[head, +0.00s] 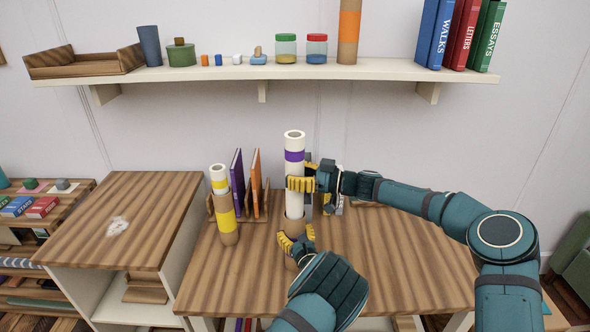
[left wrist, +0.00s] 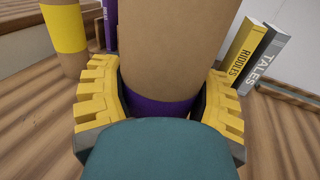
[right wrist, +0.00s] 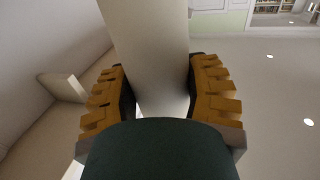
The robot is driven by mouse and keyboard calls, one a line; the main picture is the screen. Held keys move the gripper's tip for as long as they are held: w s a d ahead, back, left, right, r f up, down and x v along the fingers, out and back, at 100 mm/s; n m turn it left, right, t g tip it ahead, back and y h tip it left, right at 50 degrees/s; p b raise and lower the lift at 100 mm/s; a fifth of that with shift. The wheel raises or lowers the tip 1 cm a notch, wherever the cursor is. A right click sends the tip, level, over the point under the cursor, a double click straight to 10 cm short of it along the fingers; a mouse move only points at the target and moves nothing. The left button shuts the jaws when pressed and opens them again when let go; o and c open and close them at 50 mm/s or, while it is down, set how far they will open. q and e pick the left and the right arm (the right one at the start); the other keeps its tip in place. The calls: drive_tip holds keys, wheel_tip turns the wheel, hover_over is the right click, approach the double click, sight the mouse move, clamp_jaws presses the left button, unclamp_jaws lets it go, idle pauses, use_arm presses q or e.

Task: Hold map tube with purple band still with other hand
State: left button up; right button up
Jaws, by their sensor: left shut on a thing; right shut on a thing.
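The map tube with the purple band (head: 294,170) stands upright on the wooden desk. Its upper part is white with a purple band near the open top, and its lower part is brown. My right gripper (head: 302,184) is shut around the white part below the band; its wrist view shows the white tube (right wrist: 150,55) between the fingers. My left gripper (head: 297,242) is lower and shut around the brown part. The left wrist view shows the brown tube (left wrist: 170,45) between the yellow fingers, with purple at its lower end. The left hand hides part of the tube's base.
A yellow-banded tube (head: 226,215) stands to the left on the desk (head: 250,285). Purple and orange books (head: 255,183) stand in a holder between the tubes. Grey and yellow books (left wrist: 262,60) stand behind to the right. A loaded wall shelf (head: 230,73) hangs above.

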sight(295, 200)
drive_tip(key=shift+f, duration=4.3)
drive_tip(key=o, duration=1.2)
drive_tip(key=shift+o, duration=0.2)
drive_tip(key=v, duration=1.2)
use_arm(q)
drive_tip(key=o, duration=1.2)
